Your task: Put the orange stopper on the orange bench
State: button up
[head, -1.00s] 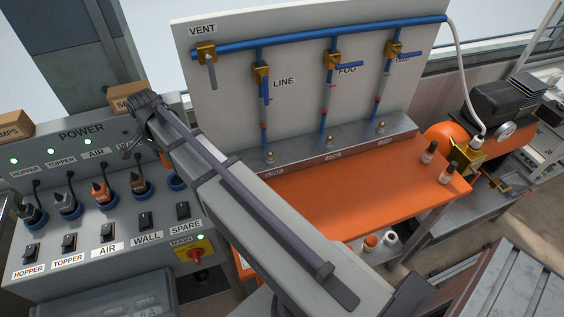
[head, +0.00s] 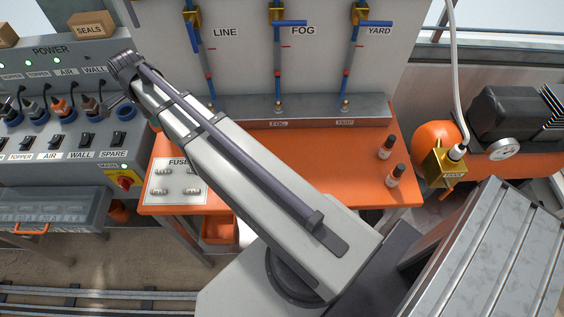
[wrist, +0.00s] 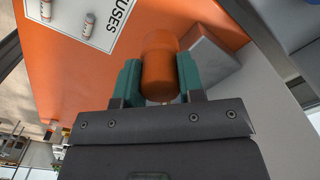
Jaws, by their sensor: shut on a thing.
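The orange stopper (wrist: 159,66) is between the teal fingers of my gripper (wrist: 159,82) in the wrist view. My gripper is shut on it. The orange bench (wrist: 65,75) lies behind and to the left of the stopper in that view; I cannot tell whether the stopper touches it. In the head view the orange bench (head: 350,160) spans the middle, partly covered by my arm. My gripper and the held stopper are hidden in the head view.
A grey ledge (head: 240,106) with valve pipes runs along the back. Bare bench top shows between.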

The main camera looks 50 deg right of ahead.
jog(key=shift+w+a+f, duration=0.1)
jog(key=shift+w+a, duration=0.1)
jog(key=shift+w, duration=0.05)
notch_tip(320, 180, down, 10)
jog(key=b, duration=1)
jog(key=shift+s+d+f+b, duration=0.1)
jog(key=shift+f+b, duration=0.15)
jog(key=shift+b, duration=0.05)
jog(key=shift+r+p, duration=0.3)
jog(key=shift+f, duration=0.25)
jog(key=o, duration=0.9)
jog(key=shift+r, duration=0.1)
